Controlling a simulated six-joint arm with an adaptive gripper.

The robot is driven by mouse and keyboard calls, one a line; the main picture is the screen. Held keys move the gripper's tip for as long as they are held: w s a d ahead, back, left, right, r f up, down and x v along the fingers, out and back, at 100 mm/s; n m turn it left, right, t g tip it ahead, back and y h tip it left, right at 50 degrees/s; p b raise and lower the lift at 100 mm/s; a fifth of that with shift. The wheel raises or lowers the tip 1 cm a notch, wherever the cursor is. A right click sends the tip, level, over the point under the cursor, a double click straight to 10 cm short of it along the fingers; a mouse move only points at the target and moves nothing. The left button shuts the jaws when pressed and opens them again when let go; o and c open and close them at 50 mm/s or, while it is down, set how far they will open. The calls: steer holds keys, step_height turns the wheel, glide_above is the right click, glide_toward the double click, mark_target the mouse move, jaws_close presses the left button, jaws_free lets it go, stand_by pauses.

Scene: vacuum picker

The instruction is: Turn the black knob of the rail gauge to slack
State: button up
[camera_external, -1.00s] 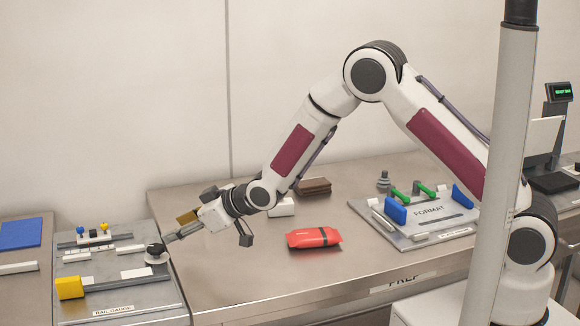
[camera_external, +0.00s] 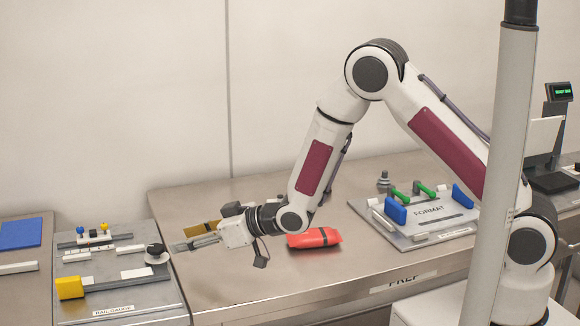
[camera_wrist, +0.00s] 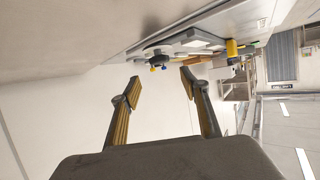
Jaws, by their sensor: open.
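The rail gauge (camera_external: 150,296) is a grey plate at the left of the external view. Its black knob (camera_external: 155,249) stands on a white round base near the plate's right edge, at the end of a dark rail with a yellow block (camera_external: 70,288). Which setting the knob points to is too small to read. My gripper (camera_external: 178,240) is open and empty, pointing left, with its fingertips a little right of the knob and apart from it. In the wrist view my gripper (camera_wrist: 160,86) shows spread fingers with nothing between them. A dark round part, probably the knob, shows beyond them.
The FORMAT plate (camera_external: 432,240) with blue and green parts stands at the right. Blue and yellow balls stand on the gauge's back rail. The table's front middle is clear.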

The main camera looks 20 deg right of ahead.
mark_target(149, 250)
steer(key=shift+x, duration=3.85)
steer(key=c, duration=1.1)
